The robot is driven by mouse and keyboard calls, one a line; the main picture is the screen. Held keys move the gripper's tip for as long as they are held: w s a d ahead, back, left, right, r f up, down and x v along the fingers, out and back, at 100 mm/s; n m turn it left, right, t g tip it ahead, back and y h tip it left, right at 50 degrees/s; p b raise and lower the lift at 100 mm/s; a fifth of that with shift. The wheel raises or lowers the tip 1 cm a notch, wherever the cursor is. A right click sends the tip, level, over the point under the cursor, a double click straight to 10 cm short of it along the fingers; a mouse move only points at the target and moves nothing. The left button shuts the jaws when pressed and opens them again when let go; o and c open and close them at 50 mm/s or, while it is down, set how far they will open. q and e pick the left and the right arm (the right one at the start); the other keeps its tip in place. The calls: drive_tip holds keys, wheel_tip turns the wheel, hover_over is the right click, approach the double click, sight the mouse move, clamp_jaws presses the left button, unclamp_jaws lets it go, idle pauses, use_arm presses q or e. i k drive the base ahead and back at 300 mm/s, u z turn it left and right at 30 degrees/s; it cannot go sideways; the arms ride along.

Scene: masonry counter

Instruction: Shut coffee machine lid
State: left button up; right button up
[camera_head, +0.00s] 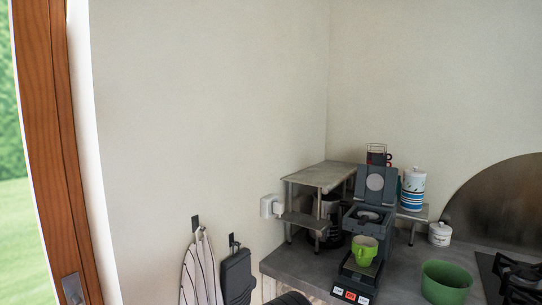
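The dark grey coffee machine (368,219) stands on the counter at lower right, near the wall corner. Its lid (375,185) is open, standing upright at the back of the machine, with a pale round disc on its inner face. The top opening under the lid is exposed. A green mug (364,250) sits on the machine's front platform, and lit buttons show on its front edge. Neither of my grippers can be made out. A dark ribbed shape shows at the bottom edge, left of the machine, and I cannot tell what it is.
A small metal shelf (327,175) stands left of the machine, with dark items beneath. A striped canister (413,188) is behind right, near a small white pot (440,233). A green bowl (445,283) and a hob (515,277) are at right.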

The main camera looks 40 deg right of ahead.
sight(377, 181)
drive_tip(key=u, duration=0.75)
drive_tip(key=k, duration=1)
drive_tip(key=z, duration=1.5)
drive_tip(key=i, duration=0.45)
drive_tip(key=u, duration=0.05)
